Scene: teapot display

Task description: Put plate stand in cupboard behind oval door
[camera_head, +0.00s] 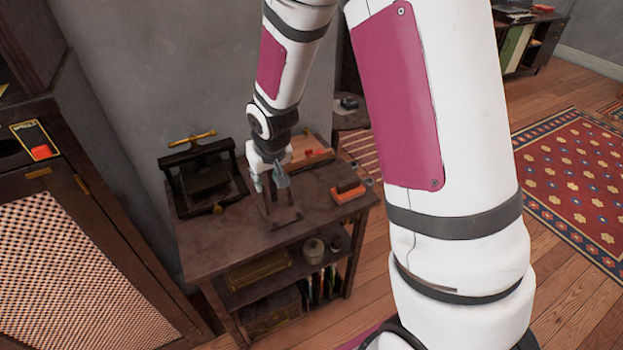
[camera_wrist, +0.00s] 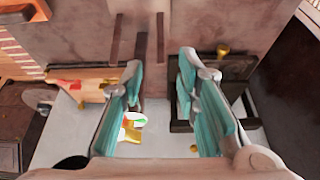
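The plate stand (camera_head: 284,217) is a small dark brown wooden stand with upright posts, on the brown side table. In the wrist view, its dark posts (camera_wrist: 141,48) rise near my fingertips. My gripper (camera_head: 272,180) is at the stand's upper part in the head view and partly hides it. In the wrist view my gripper (camera_wrist: 160,75) has its two teal-padded fingers spread apart. A post shows close to the left finger; I cannot tell whether they touch. I cannot make out an oval door in either view.
A dark press (camera_head: 203,178) stands left of the stand on the table (camera_head: 235,235). An orange-and-brown block (camera_head: 348,191) lies to the right, a wooden tray (camera_head: 312,147) behind. Shelves below hold several items. A cabinet with a woven panel (camera_head: 75,280) stands at left.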

